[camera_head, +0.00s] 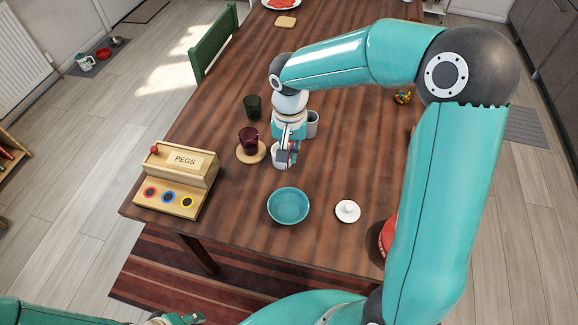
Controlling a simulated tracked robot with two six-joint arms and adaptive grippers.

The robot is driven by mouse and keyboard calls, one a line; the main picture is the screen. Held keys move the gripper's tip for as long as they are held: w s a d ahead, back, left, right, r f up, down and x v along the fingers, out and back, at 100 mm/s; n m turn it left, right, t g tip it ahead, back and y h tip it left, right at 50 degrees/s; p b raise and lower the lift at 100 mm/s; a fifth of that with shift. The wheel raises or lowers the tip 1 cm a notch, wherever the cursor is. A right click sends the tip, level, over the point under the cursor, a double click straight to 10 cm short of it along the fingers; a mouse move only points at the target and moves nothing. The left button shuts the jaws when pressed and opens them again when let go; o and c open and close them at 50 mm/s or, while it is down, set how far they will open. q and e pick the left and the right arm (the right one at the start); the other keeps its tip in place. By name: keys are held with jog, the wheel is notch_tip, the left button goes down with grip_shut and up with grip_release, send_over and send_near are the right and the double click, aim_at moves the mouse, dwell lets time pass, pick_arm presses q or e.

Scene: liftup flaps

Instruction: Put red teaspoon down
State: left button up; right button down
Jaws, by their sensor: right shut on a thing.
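My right gripper (286,155) points down over the table, just above the teal bowl in the picture. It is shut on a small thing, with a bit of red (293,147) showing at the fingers. I take this for the red teaspoon; most of it is hidden. A white cup (279,160) is right at the fingertips, partly covered by them; I cannot tell whether they touch. My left gripper (178,319) shows only in part at the bottom edge, and its fingers cannot be made out.
The wooden table (340,170) holds a teal bowl (288,206), a white lidded dish (347,211), a dark red glass (249,141) on a coaster, a dark green glass (253,107), a grey mug (312,125) and a PEGS box (176,181). Bare tabletop lies right of the gripper.

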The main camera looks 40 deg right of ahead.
notch_tip(320, 180, up, 9)
jog(key=shift+f, duration=0.2)
dwell(0.5)
jog(key=s+a+r+n, duration=0.2)
jog(key=s+a+n, duration=0.15)
jog(key=n, duration=1.25)
send_over(284, 210)
notch_tip(284, 210, down, 18)
jog(key=shift+r, duration=0.2)
jog(key=shift+b, duration=0.3)
